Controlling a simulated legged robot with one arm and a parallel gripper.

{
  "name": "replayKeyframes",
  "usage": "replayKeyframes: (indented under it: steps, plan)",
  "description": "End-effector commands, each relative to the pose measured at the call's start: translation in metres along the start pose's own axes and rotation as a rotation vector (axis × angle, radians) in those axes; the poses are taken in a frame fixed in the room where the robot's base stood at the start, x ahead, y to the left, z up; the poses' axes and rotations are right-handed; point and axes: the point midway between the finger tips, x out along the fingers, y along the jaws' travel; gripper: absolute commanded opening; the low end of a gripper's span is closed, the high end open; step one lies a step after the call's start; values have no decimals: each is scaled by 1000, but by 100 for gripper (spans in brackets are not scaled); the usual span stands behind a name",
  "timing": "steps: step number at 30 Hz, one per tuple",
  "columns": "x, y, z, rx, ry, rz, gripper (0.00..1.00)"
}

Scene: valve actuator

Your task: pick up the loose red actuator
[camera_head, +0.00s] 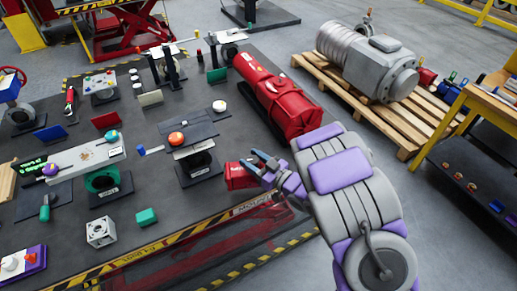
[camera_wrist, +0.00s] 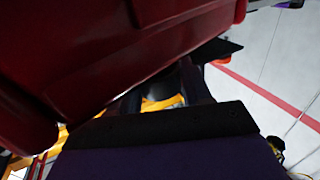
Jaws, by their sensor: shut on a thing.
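A red actuator (camera_head: 238,177) is at the fingers of my gripper (camera_head: 262,166) in the head view; only part of it shows beside the fingers. In the wrist view its dark red body (camera_wrist: 100,50) fills the top left, close to the camera. My gripper is shut on it, and the fingers (camera_wrist: 165,100) are dark and partly hidden behind the red body. From the head view I cannot tell whether the actuator touches the mat.
A long red cylinder unit (camera_head: 275,95) lies on the dark mat (camera_head: 225,215) just behind my gripper. A stand with an orange knob (camera_head: 177,138) is to the left. A wooden pallet (camera_head: 345,100) bears a large grey motor (camera_head: 370,60). A striped edge runs in front.

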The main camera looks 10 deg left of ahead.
Motion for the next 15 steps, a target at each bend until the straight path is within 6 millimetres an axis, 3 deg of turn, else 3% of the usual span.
replayKeyframes:
  steps: [3, 15]
  plan:
    - [-6, -20, -1, 2, 0, -2, 0]
    - [-18, -54, -3, 9, 0, 0, 0]
